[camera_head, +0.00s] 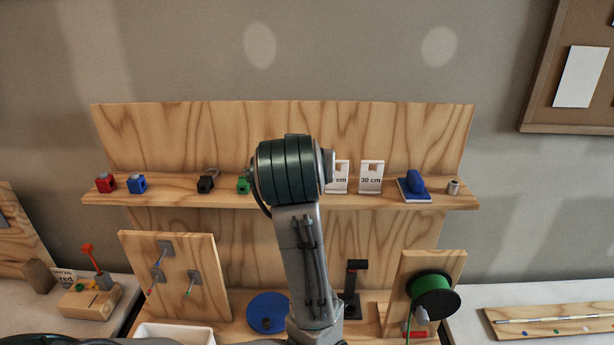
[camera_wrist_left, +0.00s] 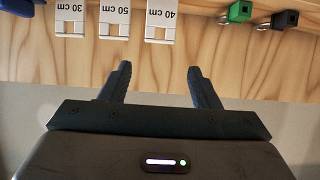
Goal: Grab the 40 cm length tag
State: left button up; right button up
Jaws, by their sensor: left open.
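The 40 cm length tag (camera_wrist_left: 161,18) is a white card that shows upside down at the top of the left wrist view. It stands on the wooden shelf, right of the 50 cm tag (camera_wrist_left: 114,16) and the 30 cm tag (camera_wrist_left: 71,16) there. My left gripper (camera_wrist_left: 160,68) is open and empty, its fingers pointing toward the shelf. The 40 cm tag lies ahead of the gap between the fingertips, apart from them. In the head view, my arm hides the 40 cm tag; the 30 cm tag (camera_head: 371,180) shows, with another tag (camera_head: 341,184) partly covered.
The wooden shelf (camera_head: 225,199) also holds a green block (camera_head: 243,184), a black block (camera_head: 205,184), red and blue blocks at left, and a blue object (camera_head: 414,187) at right.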

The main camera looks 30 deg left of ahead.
pick_arm(q)
jog(key=b+x, duration=0.1)
jog(key=x, duration=0.2)
jog(key=b+x, duration=0.1)
jog(key=x, duration=0.3)
jog(key=b+x, duration=0.1)
jog(key=x, duration=0.2)
jog(key=shift+f, duration=0.4)
jog(key=shift+s+d, duration=0.1)
pick_arm(e)
jog(key=f, duration=0.3)
jog(key=shift+s+f, duration=0.35)
jog(key=shift+s, duration=0.05)
pick_arm(q)
jog(key=shift+d, duration=0.1)
jog(key=shift+c, duration=1.2)
jog(key=c, duration=0.5)
